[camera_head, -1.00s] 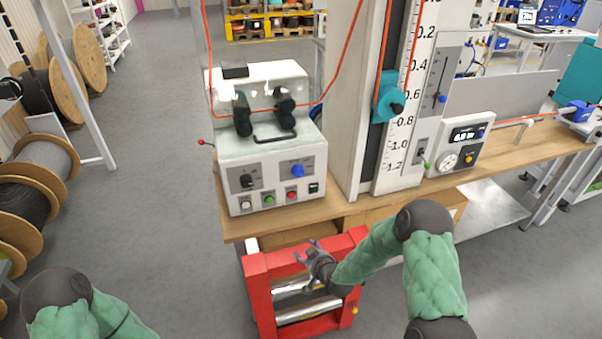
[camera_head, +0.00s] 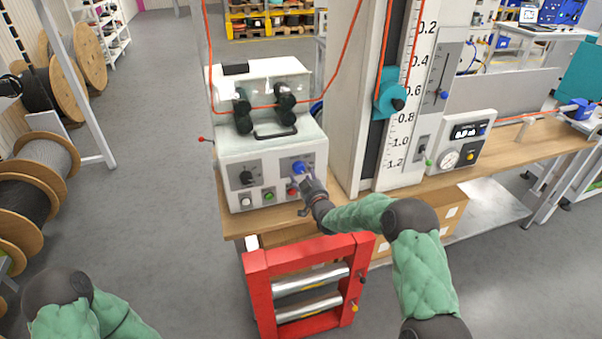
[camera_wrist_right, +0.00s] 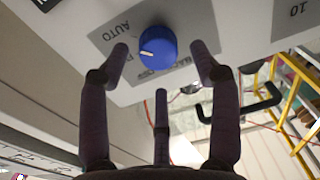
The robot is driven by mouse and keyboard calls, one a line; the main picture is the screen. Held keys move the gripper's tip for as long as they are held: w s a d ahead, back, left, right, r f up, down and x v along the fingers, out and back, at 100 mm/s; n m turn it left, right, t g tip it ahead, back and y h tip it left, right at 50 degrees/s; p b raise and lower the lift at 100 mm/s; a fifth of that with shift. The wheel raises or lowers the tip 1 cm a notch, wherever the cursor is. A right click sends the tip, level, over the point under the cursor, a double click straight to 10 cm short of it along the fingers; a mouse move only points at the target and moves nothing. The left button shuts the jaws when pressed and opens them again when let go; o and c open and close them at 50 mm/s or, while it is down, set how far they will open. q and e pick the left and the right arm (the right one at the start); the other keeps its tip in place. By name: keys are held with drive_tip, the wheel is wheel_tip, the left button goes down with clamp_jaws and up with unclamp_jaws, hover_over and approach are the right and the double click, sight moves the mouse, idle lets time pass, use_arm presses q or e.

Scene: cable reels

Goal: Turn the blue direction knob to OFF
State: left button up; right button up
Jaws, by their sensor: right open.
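The blue direction knob (camera_head: 299,167) is on the right part of the white machine's front panel. In the right wrist view the blue knob (camera_wrist_right: 157,46) has a white pointer mark facing lower left, and sits on a grey label plate with "AUTO" at its left; other lettering is partly hidden. My right gripper (camera_head: 304,187) is just in front of the panel. In the wrist view my right gripper's open fingers (camera_wrist_right: 160,60) stand on both sides of the knob, with a third finger below; I see no clear contact. My left gripper is out of view.
A black knob (camera_head: 246,177) is left of the blue one, with several push buttons below. The white machine (camera_head: 236,155) stands on a wooden bench (camera_head: 233,226). A red roller frame (camera_head: 258,290) stands below it. A tall scale column (camera_head: 350,110) is at the right.

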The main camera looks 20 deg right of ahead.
sight(299, 168)
drive_tip(key=shift+w+a, duration=0.1)
drive_tip(key=shift+w, duration=1.15)
drive_tip(key=c, duration=1.1)
